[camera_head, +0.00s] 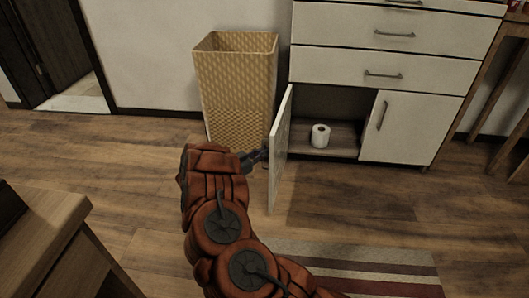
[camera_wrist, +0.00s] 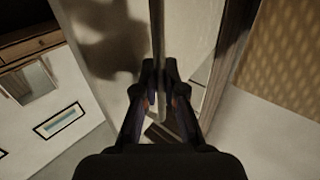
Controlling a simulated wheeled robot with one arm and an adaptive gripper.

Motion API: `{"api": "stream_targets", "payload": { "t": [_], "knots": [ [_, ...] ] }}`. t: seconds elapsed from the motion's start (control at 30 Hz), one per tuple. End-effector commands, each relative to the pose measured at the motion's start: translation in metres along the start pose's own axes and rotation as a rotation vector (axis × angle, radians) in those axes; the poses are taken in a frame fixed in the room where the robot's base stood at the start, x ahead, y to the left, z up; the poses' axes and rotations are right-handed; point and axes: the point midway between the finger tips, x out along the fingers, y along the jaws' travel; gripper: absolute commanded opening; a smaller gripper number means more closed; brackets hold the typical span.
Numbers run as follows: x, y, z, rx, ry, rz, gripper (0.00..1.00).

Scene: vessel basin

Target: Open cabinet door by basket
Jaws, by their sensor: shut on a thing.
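The left cabinet door (camera_head: 281,150) in the head view is swung wide open and sticks out from the white cabinet (camera_head: 345,65). Its outer face is towards the basket side. The tall woven basket (camera_head: 236,75) stands just left of the cabinet. My gripper (camera_head: 264,155) is at the door's outer face. In the wrist view my gripper (camera_wrist: 160,68) is shut on a thin upright bar, which looks like the door handle (camera_wrist: 158,40). The door's pale face (camera_wrist: 112,45) lies behind it. The handle is hidden in the head view.
A toilet roll (camera_head: 320,136) stands inside the opened compartment. The right cabinet door (camera_head: 405,127) and the drawers above are shut. A wooden table (camera_head: 50,235) is at the lower left and a striped rug (camera_head: 360,268) lies at the front. Wood floor is clear left of the basket.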

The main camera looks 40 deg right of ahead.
Motion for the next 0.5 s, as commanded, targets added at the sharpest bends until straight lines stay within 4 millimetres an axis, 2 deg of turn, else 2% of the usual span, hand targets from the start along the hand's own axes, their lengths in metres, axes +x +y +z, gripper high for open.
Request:
{"api": "stream_targets", "payload": {
  "t": [0.13,0.17,0.4,0.5],
  "knots": [
    [0.0005,-0.0025,-0.0027,0.004,0.005,-0.005,0.00],
    [0.0002,-0.0027,-0.0027,0.004,0.005,-0.005,0.10],
    [-0.0024,-0.0032,-0.0017,0.003,0.003,-0.008,0.35],
    [-0.0028,-0.0031,-0.0014,0.002,0.003,-0.008,0.35]
  ]
}}
